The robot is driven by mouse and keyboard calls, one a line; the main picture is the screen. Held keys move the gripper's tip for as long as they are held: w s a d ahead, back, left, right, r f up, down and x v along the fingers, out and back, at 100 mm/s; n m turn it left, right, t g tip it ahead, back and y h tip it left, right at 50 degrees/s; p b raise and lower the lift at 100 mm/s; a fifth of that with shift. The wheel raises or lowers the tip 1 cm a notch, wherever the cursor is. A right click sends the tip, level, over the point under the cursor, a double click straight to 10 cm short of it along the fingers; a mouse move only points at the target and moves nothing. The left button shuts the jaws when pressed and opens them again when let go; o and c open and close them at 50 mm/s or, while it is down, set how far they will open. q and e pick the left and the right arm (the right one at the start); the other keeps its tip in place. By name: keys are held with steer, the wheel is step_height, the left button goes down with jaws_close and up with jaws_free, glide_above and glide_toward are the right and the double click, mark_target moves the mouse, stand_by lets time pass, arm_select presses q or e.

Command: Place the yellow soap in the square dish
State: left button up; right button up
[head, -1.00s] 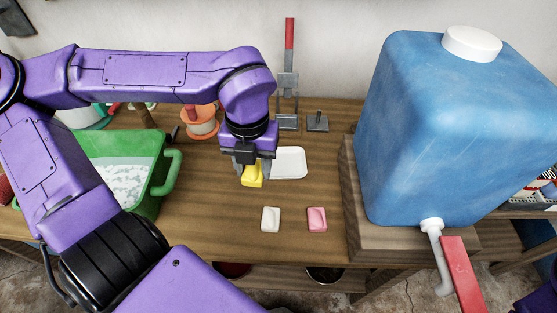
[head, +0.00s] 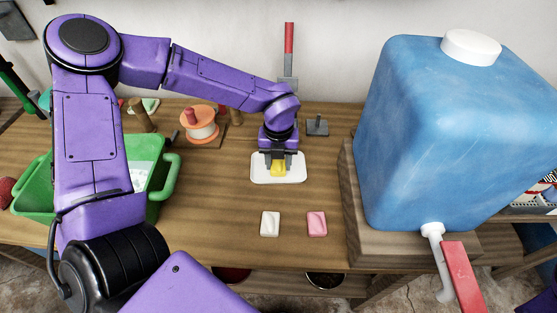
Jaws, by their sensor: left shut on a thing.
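The yellow soap (head: 278,169) is between the fingers of my left gripper (head: 278,165), which is shut on it. The white square dish (head: 260,176) lies on the wooden table, and the soap is over its middle. I cannot tell whether the soap touches the dish floor. The gripper hides the dish's back edge in part. My right gripper is not in the head view.
A white soap (head: 270,223) and a pink soap (head: 317,223) lie in front of the dish. A big blue water tank (head: 450,130) stands on a wooden block at right. A green tub (head: 163,185) is at left. An orange-rimmed spool (head: 199,124) stands behind.

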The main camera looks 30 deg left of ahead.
arm_select(q)
steer(key=shift+f, duration=0.1)
steer(key=shift+f, duration=0.15)
steer(key=o, duration=1.2)
steer(key=shift+c, duration=0.2)
step_height(320, 180, up, 12)
steer(key=shift+r, duration=0.25)
